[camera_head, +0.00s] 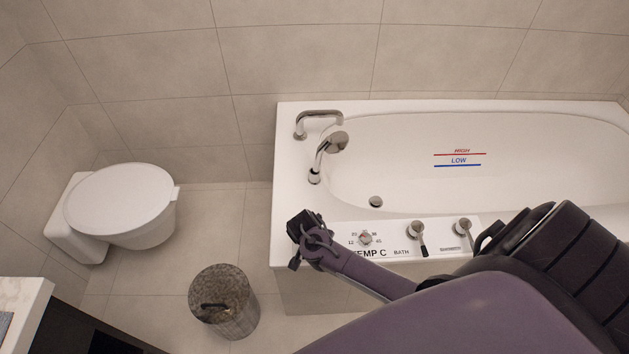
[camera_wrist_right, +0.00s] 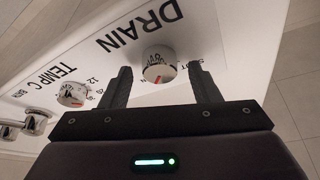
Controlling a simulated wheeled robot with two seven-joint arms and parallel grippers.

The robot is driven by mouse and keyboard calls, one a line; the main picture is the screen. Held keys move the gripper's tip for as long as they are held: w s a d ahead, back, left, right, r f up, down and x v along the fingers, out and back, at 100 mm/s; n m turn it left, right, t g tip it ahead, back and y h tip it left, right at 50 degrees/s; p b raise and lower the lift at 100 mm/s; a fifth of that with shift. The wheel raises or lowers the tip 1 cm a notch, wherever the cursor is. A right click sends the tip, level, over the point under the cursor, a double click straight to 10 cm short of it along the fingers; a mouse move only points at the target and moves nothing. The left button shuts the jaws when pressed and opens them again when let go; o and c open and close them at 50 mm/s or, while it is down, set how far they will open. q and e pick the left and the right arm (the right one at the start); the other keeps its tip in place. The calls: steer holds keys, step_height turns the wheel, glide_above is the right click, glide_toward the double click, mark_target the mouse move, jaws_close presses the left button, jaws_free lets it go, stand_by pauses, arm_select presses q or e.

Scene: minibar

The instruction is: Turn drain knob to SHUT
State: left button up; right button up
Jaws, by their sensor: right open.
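The drain knob (camera_wrist_right: 158,62) is a round, light knob with a red mark, on the white tub panel under the label DRAIN (camera_wrist_right: 140,32). In the right wrist view it shows between and beyond the fingers of my right gripper (camera_wrist_right: 160,80). The fingers are apart, one on each side of the knob; I cannot tell whether they touch it. The small print around the knob is too blurred to read its setting. In the head view my right gripper (camera_head: 303,226) is over the panel's left end and hides the drain knob. My left gripper is not in view.
The TEMP C knob (camera_head: 365,238) and two metal levers (camera_head: 415,232) sit along the panel to the right. A faucet (camera_head: 318,118) and hand shower (camera_head: 328,150) stand on the white bathtub (camera_head: 390,110). A bin (camera_head: 235,305) and toilet (camera_head: 120,200) are at left.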

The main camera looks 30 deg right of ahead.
steer(key=shift+f, duration=0.15)
steer(key=c, duration=1)
